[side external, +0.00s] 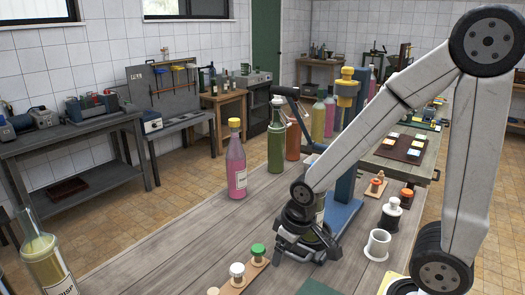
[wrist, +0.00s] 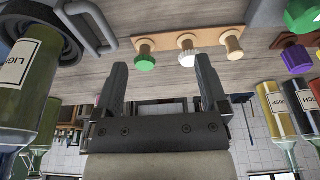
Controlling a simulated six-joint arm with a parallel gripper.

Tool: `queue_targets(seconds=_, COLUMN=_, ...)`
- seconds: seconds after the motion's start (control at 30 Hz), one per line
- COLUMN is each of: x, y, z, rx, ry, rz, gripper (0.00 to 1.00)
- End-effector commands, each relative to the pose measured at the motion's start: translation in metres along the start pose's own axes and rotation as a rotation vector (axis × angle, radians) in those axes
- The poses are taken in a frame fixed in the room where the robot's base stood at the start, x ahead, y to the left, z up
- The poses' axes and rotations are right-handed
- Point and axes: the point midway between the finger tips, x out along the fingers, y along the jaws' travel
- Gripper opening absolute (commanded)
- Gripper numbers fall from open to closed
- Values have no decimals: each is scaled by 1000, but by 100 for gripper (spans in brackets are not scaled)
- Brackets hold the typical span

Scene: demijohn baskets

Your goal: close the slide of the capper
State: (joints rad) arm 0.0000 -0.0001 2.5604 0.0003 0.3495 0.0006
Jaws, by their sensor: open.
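The capper stands right of centre in the side view, with a blue column (side external: 345,185), a yellow head (side external: 347,88) and a long dark lever (side external: 290,95) reaching left. Its blue base (side external: 345,215) is partly hidden behind my arm. I cannot make out its slide or how far that is open.
A wooden strip with a green cap (side external: 258,250) and a white cap (side external: 237,270) lies just left of my gripper. A white mug (side external: 378,245) stands to the right. A pink bottle (side external: 236,165) and a green bottle (side external: 276,140) stand behind. The table's left middle is clear.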

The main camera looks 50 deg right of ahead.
Motion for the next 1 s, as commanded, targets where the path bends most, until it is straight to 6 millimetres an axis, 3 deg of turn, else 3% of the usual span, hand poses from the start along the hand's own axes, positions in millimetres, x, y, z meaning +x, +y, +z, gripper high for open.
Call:
queue_targets(seconds=0.1, x=0, y=0, z=0, rx=-1, ry=0, rz=0, gripper=90)
queue_targets(seconds=0.2, x=0, y=0, z=0, rx=-1, ry=-5, rz=1, gripper=58)
queue_targets(seconds=0.23, x=1, y=0, z=1, rx=-2, ry=-10, rz=2, gripper=53)
queue_targets(seconds=0.43, x=9, y=-3, z=10, rx=-11, ry=-106, rz=29, gripper=53)
queue_targets(seconds=0.63, x=24, y=-1, z=30, rx=-26, ry=-309, rz=149, gripper=53)
queue_targets(seconds=0.8, x=32, y=11, z=43, rx=-47, ry=-470, rz=363, gripper=53)
queue_targets(seconds=1.0, x=35, y=28, z=38, rx=-76, ry=-536, rz=693, gripper=53)
